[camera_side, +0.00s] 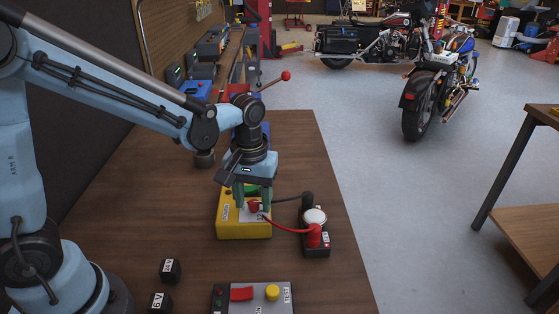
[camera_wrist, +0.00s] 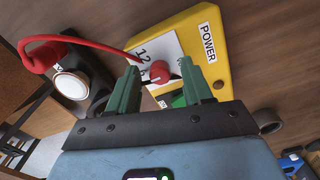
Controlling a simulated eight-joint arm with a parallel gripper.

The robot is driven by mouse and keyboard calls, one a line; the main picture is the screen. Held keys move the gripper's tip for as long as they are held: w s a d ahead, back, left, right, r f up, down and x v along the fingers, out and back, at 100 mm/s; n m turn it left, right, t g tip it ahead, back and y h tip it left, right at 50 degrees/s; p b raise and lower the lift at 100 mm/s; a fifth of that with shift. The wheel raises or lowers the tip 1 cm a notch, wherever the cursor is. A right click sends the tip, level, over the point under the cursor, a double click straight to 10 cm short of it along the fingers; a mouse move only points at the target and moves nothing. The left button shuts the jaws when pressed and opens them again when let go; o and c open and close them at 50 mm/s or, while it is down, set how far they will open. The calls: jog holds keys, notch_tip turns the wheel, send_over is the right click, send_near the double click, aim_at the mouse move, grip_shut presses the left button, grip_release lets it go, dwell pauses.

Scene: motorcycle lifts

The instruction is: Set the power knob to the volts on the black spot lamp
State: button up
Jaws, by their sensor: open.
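The yellow power box (camera_side: 240,230) stands on the bench under my gripper; its POWER label shows in the wrist view (camera_wrist: 208,42). Its red knob (camera_wrist: 159,72) sits on a white dial plate (camera_wrist: 147,47) with a 12 visible; other marks are partly hidden. I cannot tell which mark the knob points to. My gripper (camera_wrist: 160,66) is open, its green fingers on either side of the knob; contact is unclear. The black spot lamp (camera_side: 315,246), with a pale round lens (camera_wrist: 70,86), stands right of the box in the side view. Its small white label is unreadable.
A red cable (camera_side: 285,229) and a dark cable (camera_side: 288,196) run between box and lamp. Two black cubes (camera_side: 171,271) (camera_side: 160,301), the nearer marked 6 V, lie front left. A grey panel (camera_side: 255,300) with a red switch and yellow knob is at the front.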

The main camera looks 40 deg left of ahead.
grip_shut()
jog(key=shift+m, duration=0.3)
jog(key=m, duration=0.5)
jog(key=shift+m, duration=0.3)
jog(key=m, duration=0.5)
jog(key=shift+a, duration=0.1)
jog(key=shift+m, duration=0.4)
grip_release()
